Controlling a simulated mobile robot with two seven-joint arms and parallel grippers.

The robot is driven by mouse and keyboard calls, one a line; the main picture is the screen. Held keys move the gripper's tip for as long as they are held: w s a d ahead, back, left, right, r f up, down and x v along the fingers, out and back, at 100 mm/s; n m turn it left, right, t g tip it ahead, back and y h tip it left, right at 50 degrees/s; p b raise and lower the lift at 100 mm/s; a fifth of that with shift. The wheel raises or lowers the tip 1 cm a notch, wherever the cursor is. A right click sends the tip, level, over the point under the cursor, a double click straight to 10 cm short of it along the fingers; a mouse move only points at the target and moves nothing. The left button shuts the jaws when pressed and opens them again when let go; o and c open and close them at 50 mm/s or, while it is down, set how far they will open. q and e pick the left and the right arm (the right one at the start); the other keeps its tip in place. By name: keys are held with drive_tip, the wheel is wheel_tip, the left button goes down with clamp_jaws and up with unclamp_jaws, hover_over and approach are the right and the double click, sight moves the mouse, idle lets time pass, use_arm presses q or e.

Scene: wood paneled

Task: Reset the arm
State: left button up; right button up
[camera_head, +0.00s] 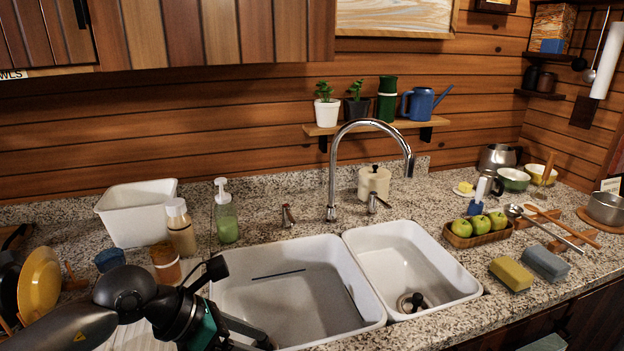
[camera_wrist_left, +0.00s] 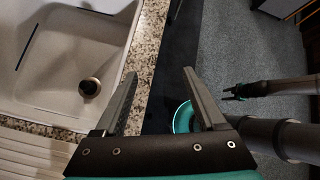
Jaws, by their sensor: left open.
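My left arm (camera_head: 130,295) comes in from the lower left in the head view, in front of the double sink. My left gripper (camera_head: 250,335) is partly cut off at the bottom edge, by the near left side of the large basin. In the left wrist view my left gripper (camera_wrist_left: 160,74) is open, with nothing between its fingers, over the counter's front edge. A second dark gripper, my right one (camera_wrist_left: 233,91), shows small at the right of the wrist view, over the floor; its jaws are too small to read.
The large white basin (camera_head: 300,310) and small basin (camera_head: 415,255) look empty, with a tall faucet (camera_head: 333,180) behind. A white bin (camera_head: 135,225), soap bottle (camera_head: 225,215) and yellow plate (camera_head: 40,283) stand left. Sponges (camera_head: 511,274) and an apple tray (camera_head: 477,237) sit right.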

use_arm(q)
drive_tip(key=s+d+r+n+h, duration=0.2)
drive_tip(key=d+r+h, duration=0.2)
drive_tip(key=d+r, duration=0.15)
drive_tip(key=w+r+n+t+h, duration=0.3)
drive_tip(key=r+n+t+h, duration=0.1)
drive_tip(key=r+n+t, duration=0.9)
drive_tip(key=w+a+f+n+t+y, duration=0.35)
drive_tip(key=a+n+y, duration=0.45)
drive_tip(key=n+y, duration=0.5)
drive_tip(key=s+a+f+n+g+y, duration=0.35)
drive_tip(key=a+f+n, duration=0.25)
drive_tip(key=f+n, duration=0.5)
drive_tip(key=s+f+n+g, duration=0.6)
drive_tip(key=s+f+g, duration=0.6)
drive_tip(key=s+f, duration=0.65)
drive_tip(key=s+f+g+b, duration=0.25)
drive_tip(key=f+b, duration=0.25)
drive_tip(key=f, duration=2.1)
drive_tip(key=s+a+f+b, duration=0.2)
drive_tip(key=s+f+b, duration=0.3)
drive_tip(key=s+f, duration=1.1)
drive_tip(key=shift+f+m, duration=0.3)
drive_tip(key=shift+f, duration=0.6)
use_arm(e)
wheel_tip(320, 180, down, 10)
drive_tip(key=shift+w, duration=0.35)
